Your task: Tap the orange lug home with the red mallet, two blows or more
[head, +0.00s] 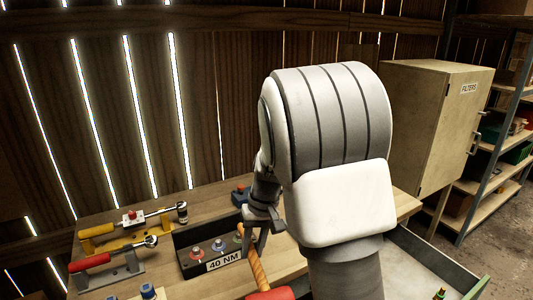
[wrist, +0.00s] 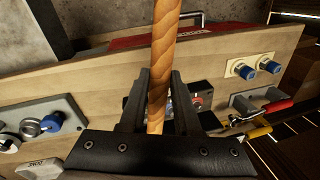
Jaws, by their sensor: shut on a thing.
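My gripper (head: 262,222) is shut on the wooden handle of the red mallet (head: 257,270). The mallet's red head (head: 272,294) shows at the bottom edge of the head view, partly cut off and partly behind my arm. In the wrist view my gripper (wrist: 160,88) has its two dark fingers on either side of the brown wooden handle (wrist: 162,45), which runs out of the top of the picture. The mallet head is not visible there. I cannot make out the orange lug in either view.
A dark tray marked 40 NM (head: 222,264) holds several coloured pieces. Red-handled (head: 90,262) and yellow-handled (head: 97,230) tools rest in stands on the left of the bench. A beige filters cabinet (head: 430,120) stands at right. A small dark block (head: 240,194) lies behind my gripper.

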